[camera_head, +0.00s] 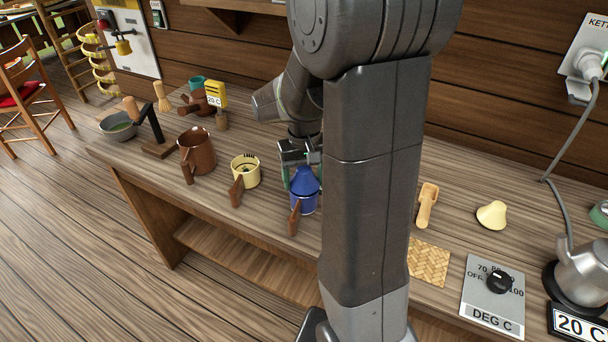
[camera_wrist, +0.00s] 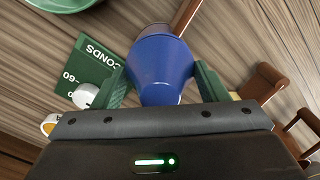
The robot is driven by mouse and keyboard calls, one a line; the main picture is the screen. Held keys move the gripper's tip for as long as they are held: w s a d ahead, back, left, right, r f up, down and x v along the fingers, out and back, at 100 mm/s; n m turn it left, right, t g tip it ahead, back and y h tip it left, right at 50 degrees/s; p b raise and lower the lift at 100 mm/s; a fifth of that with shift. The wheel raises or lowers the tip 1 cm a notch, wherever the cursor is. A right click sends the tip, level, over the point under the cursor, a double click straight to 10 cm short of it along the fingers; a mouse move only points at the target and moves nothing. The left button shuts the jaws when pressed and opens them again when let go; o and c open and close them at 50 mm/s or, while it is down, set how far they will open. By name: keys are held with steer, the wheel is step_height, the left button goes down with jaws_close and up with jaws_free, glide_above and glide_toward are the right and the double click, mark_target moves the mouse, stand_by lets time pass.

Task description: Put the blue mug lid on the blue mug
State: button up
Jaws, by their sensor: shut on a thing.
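The blue mug lid (camera_head: 305,181) is a blue cone with its narrow end up. My gripper (camera_head: 301,160) is shut on it from above, and the wrist view shows the lid (camera_wrist: 165,78) between the two green fingers. The blue mug (camera_head: 303,204), with a brown handle toward the front left, stands upright on the bench directly below the lid. The lid appears to sit at the mug's rim, but I cannot tell whether it is fully seated. My arm hides the area just right of the mug.
A yellow mug (camera_head: 245,171) stands close left, with a brown jug (camera_head: 199,150) beyond it. Right of my arm are a wooden scoop (camera_head: 427,205), a pale yellow lid (camera_head: 491,215), a woven mat (camera_head: 429,263) and a dial panel (camera_head: 478,296). The wrist view shows a green SECONDS panel (camera_wrist: 94,66).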

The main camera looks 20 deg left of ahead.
steer(key=shift+f, duration=0.4)
steer(key=o, duration=1)
steer(key=shift+r, duration=0.1)
step_height(320, 180, up, 14)
steer(key=shift+f, duration=0.15)
step_height(320, 180, down, 14)
steer(key=shift+r, duration=0.35)
